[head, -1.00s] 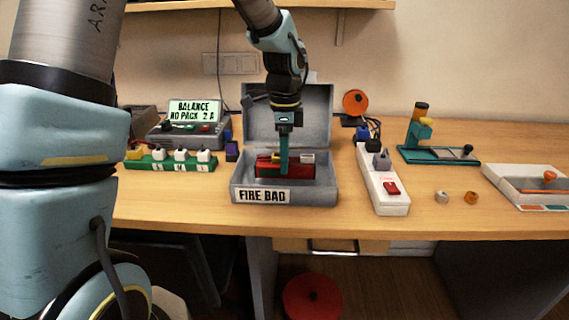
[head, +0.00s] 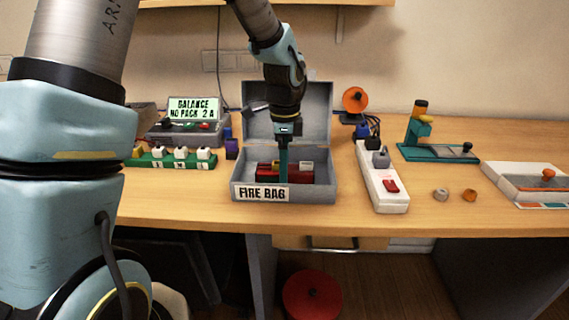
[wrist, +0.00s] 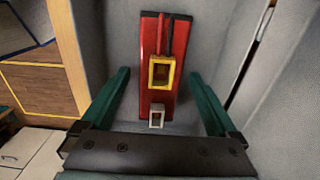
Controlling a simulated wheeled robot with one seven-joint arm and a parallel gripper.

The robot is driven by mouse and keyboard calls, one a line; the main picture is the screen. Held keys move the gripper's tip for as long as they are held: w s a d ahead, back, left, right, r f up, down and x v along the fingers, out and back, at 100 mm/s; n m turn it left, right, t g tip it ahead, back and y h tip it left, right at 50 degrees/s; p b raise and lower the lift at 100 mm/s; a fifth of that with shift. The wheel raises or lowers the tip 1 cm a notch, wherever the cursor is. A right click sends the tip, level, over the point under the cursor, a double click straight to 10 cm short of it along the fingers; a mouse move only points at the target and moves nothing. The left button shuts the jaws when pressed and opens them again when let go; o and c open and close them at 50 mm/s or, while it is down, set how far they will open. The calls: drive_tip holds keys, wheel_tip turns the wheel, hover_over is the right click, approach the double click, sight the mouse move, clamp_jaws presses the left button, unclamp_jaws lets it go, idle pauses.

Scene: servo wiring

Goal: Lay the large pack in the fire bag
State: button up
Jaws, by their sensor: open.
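The large pack is a red block with a yellow connector and a smaller pale connector; it lies inside the fire bag in the head view (head: 270,174) and in the wrist view (wrist: 176,40). The fire bag (head: 316,192) is a grey open box labelled FIRE BAG, with its lid raised at the back. My gripper (head: 283,178) points down into the box over the pack. In the wrist view its two green fingers (wrist: 160,92) stand apart, one on each side of the pack, with gaps showing. The pack seems to rest on the box floor.
Left of the box stand a charger (head: 187,132) reading BALANCE NO PACK 2 A and a green board (head: 172,162) with several plugs. A white power strip (head: 384,190) stands close on the right. A teal stand (head: 436,150) is farther right. The front table edge is clear.

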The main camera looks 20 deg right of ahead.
wheel_tip(320, 180, up, 12)
drive_tip(key=b, duration=0.1)
drive_tip(key=s+a+f+n, duration=0.1)
drive_tip(key=a+f+n, duration=0.2)
drive_tip(key=a+n, duration=0.4)
drive_tip(key=s+a+f+n+t, duration=0.1)
drive_tip(key=a+f+n, duration=0.2)
drive_tip(key=a+n, duration=0.4)
drive_tip(key=s+a+f+n, duration=0.2)
drive_tip(key=a+n, duration=0.6)
drive_tip(key=a, duration=0.8)
drive_tip(key=shift+f+t, duration=0.3)
drive_tip(key=shift+f, duration=0.5)
